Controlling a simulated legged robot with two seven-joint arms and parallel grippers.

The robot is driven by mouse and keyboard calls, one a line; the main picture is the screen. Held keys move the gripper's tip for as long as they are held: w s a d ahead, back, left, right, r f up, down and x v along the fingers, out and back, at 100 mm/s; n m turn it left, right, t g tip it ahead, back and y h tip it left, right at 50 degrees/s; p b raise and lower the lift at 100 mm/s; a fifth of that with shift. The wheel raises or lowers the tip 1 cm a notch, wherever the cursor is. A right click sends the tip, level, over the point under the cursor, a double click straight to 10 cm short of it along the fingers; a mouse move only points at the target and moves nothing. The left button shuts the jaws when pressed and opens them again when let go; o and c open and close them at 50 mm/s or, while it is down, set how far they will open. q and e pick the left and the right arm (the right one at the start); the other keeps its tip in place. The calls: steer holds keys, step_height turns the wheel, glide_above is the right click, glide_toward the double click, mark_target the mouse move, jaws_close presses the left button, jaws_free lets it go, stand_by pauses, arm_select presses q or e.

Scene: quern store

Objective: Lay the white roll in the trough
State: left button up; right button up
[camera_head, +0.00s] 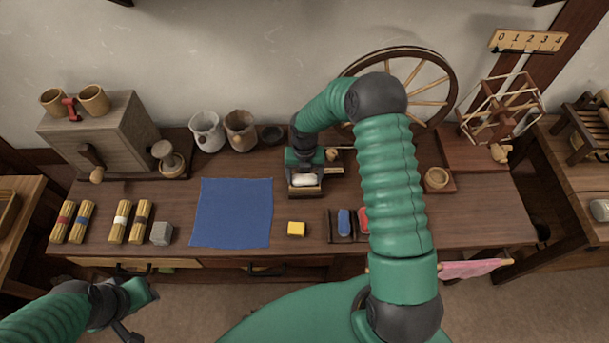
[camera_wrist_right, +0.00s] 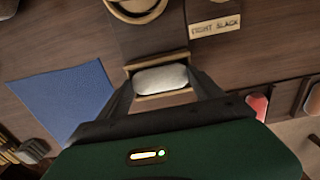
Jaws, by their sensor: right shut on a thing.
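The white roll (camera_head: 306,180) is between the fingers of my right gripper (camera_head: 305,184), near the back middle of the bench. In the right wrist view the white roll (camera_wrist_right: 161,80) lies across between both fingertips, and the right gripper (camera_wrist_right: 163,88) is shut on it. A small wooden trough (camera_head: 305,193) is directly under and around the roll. Its pale rim shows in the right wrist view (camera_wrist_right: 155,60). I cannot tell whether the roll touches the trough's floor. My left gripper (camera_head: 138,305) is low at the left, in front of the bench, away from the roll; its fingers are unclear.
A blue cloth (camera_head: 232,212) lies left of the trough. A spoked wheel (camera_head: 430,90) stands behind my right arm. A grey box mill (camera_head: 95,135) and bundles (camera_head: 80,222) are left.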

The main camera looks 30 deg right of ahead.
mark_target(305, 176)
arm_select(q)
steer(key=shift+s, duration=0.2)
arm_select(e)
steer(key=shift+s+f, duration=0.1)
steer(key=shift+f, duration=0.15)
steer(key=shift+s+a+f, duration=0.2)
steer(key=shift+s, duration=0.1)
steer(key=o, duration=1.4)
steer(key=shift+f, duration=0.1)
steer(key=shift+o, duration=0.3)
steer(key=r, duration=0.3)
steer(key=w+r, duration=0.1)
steer(key=shift+d+r+p, duration=0.25)
steer(key=shift+r+p, duration=0.05)
steer(key=shift+r, duration=0.1)
step_height(305, 176, up, 8)
arm_select(q)
steer(key=shift+w+r+p, duration=0.15)
steer(key=shift+r+p, duration=0.25)
steer(key=shift+r, duration=0.3)
arm_select(e)
steer(key=s+a+r+m+t, duration=0.1)
steer(key=s+a+r+m, duration=0.2)
steer(key=m, duration=1.1)
steer(key=s+a+r+m+t, duration=0.1)
steer(key=s+a+r+m, duration=0.2)
steer(key=s+a+m, duration=0.5)
steer(key=s+m, duration=0.5)
steer(key=m, duration=0.2)
steer(key=shift+a+m+t, duration=0.3)
